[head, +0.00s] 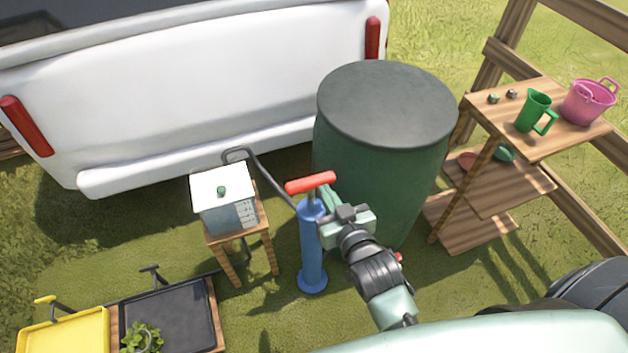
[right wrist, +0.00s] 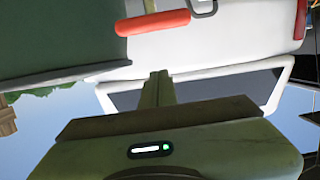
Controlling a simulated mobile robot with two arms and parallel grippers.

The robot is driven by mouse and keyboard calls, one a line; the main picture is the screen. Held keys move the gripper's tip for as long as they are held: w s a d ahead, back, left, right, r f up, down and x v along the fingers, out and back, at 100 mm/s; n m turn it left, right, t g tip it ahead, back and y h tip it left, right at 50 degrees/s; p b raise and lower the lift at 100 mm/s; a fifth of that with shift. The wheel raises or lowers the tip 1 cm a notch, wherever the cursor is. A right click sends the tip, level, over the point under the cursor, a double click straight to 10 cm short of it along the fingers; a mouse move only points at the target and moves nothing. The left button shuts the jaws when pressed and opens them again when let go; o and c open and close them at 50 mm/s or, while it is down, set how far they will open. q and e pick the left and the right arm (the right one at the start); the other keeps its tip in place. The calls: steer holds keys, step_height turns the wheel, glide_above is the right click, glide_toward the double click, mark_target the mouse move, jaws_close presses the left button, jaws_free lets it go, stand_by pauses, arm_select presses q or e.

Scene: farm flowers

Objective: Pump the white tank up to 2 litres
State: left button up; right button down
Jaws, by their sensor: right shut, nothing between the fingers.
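The white tank (head: 224,205) is a small box with a white lid and a green knob. It stands on a wooden stool, with graduation marks on one side; I cannot read its level. Beside it stands the blue hand pump (head: 312,255), upright on the grass, with a red T-handle (head: 311,182) on a short rod above the body. A dark hose links the tank side to the pump. My right gripper (head: 328,197) is shut and empty just right of the pump, below the handle. In the right wrist view the closed fingers (right wrist: 157,88) are apart from the red handle (right wrist: 153,22).
A large green barrel (head: 375,165) stands close behind the pump and gripper. A white vehicle (head: 190,85) is behind the tank. A wooden shelf (head: 540,145) with a green jug (head: 534,110) and pink basket (head: 588,102) is right; yellow (head: 65,335) and black (head: 170,320) trays are front left.

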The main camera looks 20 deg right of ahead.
glide_above(311, 183)
steer(key=s, duration=0.2)
step_height(311, 183, down, 2)
steer(key=shift+w+f, duration=0.2)
steer(key=shift+f, duration=1.9)
steer(key=shift+d, duration=0.1)
